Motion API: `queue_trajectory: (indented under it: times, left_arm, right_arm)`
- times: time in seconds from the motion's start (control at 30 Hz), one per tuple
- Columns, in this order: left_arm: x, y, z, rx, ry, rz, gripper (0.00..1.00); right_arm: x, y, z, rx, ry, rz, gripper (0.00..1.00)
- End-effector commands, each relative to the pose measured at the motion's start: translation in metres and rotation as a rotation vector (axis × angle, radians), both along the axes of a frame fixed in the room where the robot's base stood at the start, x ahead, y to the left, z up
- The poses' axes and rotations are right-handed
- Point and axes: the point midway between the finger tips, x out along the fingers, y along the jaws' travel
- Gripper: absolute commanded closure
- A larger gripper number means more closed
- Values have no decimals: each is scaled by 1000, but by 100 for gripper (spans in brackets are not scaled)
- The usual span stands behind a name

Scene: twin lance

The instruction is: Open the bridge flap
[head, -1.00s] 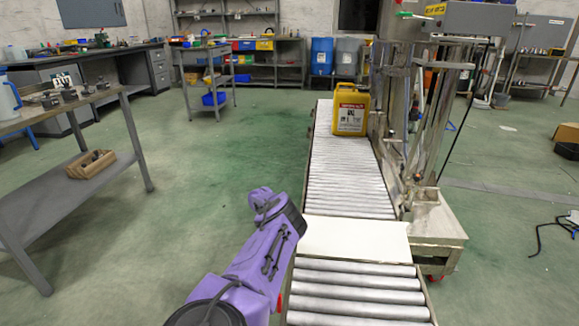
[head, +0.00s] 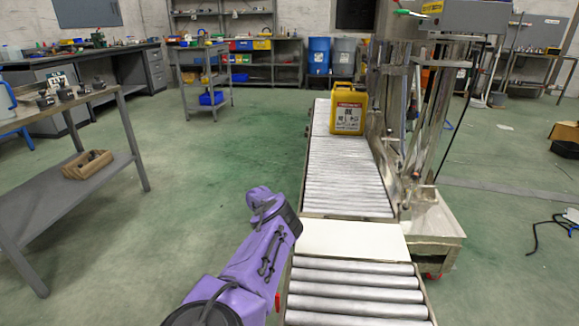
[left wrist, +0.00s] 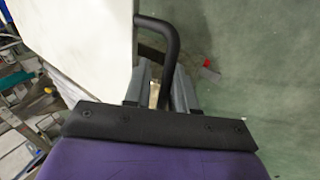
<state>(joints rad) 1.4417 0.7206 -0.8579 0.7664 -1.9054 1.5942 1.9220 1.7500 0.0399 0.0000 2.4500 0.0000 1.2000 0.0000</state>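The bridge flap (head: 352,239) is a flat cream-white panel lying level between two roller conveyor sections in the head view. It also shows in the left wrist view (left wrist: 85,40) as a white panel with a black bent-bar handle (left wrist: 167,40) at its edge. My left gripper (left wrist: 166,75) has its two grey fingers on either side of this handle, close against it. The handle's lower part is hidden between the fingers. In the head view my purple left arm reaches down beside the flap's left edge, and its fingers are hidden. My right gripper is out of view.
A yellow canister (head: 348,110) stands on the far rollers (head: 346,180). Near rollers (head: 355,290) lie in front of the flap. A machine frame (head: 420,160) stands right of the conveyor. A grey workbench (head: 75,190) is at the left. The green floor between is clear.

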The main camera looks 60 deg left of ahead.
Motion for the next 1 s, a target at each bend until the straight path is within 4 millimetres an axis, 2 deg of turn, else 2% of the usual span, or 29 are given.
queue_trajectory:
  times: [0.17, 0.3, 0.5, 0.63, 0.87, 0.97, 1.0]
  left_arm:
    - [-6, 4, 21, -2, -5, 1, 79]
    - [-24, 14, 51, -1, -5, 2, 79]
    - [-44, 26, 81, 0, -1, 3, 79]
    - [-50, 29, 88, -2, 0, 2, 79]
    - [-51, 29, 87, -1, 1, 2, 79]
    - [-50, 28, 87, -1, -7, 2, 79]
    - [-49, 27, 85, 0, -19, 1, 79]
  right_arm:
    - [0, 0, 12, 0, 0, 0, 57]
    - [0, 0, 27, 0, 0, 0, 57]
    - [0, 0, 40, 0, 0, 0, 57]
    - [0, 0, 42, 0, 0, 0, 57]
    - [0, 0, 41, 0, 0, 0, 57]
    - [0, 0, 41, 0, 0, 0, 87]
    - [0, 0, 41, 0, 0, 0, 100]
